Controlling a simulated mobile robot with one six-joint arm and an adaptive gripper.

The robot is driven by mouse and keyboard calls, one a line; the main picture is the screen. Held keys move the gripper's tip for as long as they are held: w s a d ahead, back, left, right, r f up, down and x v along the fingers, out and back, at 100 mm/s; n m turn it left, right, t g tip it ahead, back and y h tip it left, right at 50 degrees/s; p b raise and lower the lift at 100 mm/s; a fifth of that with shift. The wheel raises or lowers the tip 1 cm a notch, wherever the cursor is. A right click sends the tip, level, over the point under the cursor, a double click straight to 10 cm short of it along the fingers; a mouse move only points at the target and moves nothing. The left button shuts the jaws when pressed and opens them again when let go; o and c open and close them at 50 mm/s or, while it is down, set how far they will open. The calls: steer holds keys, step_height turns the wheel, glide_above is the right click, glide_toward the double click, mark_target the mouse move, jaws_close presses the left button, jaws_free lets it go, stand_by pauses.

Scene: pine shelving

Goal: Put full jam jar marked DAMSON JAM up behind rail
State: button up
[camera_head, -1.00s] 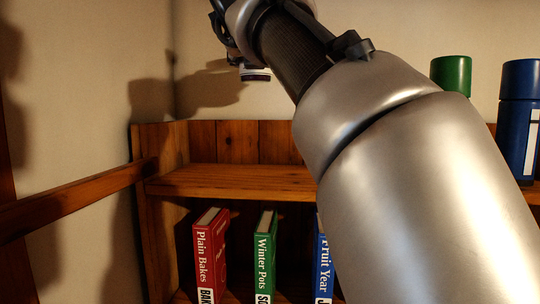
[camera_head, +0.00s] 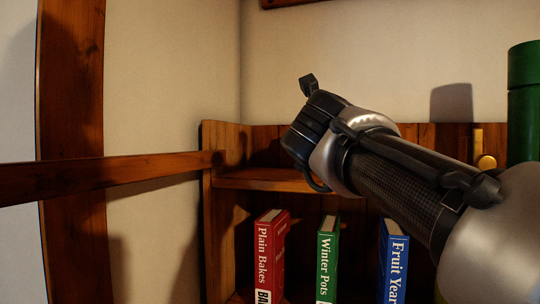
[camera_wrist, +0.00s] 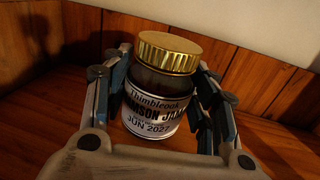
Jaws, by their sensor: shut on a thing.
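My gripper (camera_wrist: 163,65) is shut on the jar, a finger on each side, and the jar stands about upright. Reddish pine boards lie below and behind it; I cannot tell whether its base touches them. In the head view my wrist reaches over the upper shelf (camera_head: 262,180), and the jar and fingers are hidden. A wooden rail (camera_head: 120,175) runs from the left to the shelving's left end.
On the lower level stand a red book (camera_head: 270,250), a green book (camera_head: 327,258) and a blue book (camera_head: 393,262). A green cylinder (camera_head: 523,105) stands at the right, near a round brass-coloured piece (camera_head: 486,162). A wooden post (camera_head: 70,130) rises at the left.

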steer(key=shift+s+a+f, duration=0.1)
steer(key=shift+f, duration=0.5)
steer(key=shift+f+b, duration=0.2)
steer(key=shift+b, duration=0.1)
steer(key=o, duration=1.4)
steer(key=shift+o, duration=0.2)
steer(key=shift+r, duration=0.1)
